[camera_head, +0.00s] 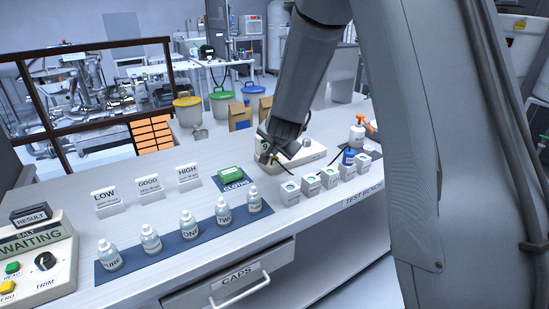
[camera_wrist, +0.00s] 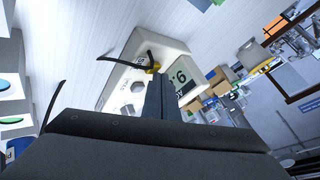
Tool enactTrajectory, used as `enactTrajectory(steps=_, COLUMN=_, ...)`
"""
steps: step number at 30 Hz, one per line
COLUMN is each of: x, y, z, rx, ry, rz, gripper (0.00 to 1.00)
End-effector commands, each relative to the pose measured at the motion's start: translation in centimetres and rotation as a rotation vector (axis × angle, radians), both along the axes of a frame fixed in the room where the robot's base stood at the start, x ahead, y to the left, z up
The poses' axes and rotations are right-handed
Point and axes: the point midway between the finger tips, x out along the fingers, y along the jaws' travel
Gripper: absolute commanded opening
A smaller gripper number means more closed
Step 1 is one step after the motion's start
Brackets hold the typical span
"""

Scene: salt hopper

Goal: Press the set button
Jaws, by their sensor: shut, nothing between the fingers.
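In the head view my gripper (camera_head: 272,157) is over the meter's left end.
A green cloths pack (camera_head: 231,174) lies left of the meter. Bottles stand on a blue mat (camera_head: 133,276). Thin black leads (camera_wrist: 120,59) curve near my gripper.

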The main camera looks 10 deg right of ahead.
Motion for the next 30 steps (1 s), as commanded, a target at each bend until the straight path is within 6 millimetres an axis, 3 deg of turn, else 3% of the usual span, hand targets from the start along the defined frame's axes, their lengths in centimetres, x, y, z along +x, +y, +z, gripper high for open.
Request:
enactTrajectory(steps=16, x=-0.02, y=0.0, z=-0.67, rx=0.0, ry=0.001, rz=0.0, gripper=0.0)
enactTrajectory(steps=30, x=-0.09, y=0.01, z=0.03, rx=-0.001, ry=0.001, rz=0.001, gripper=0.0)
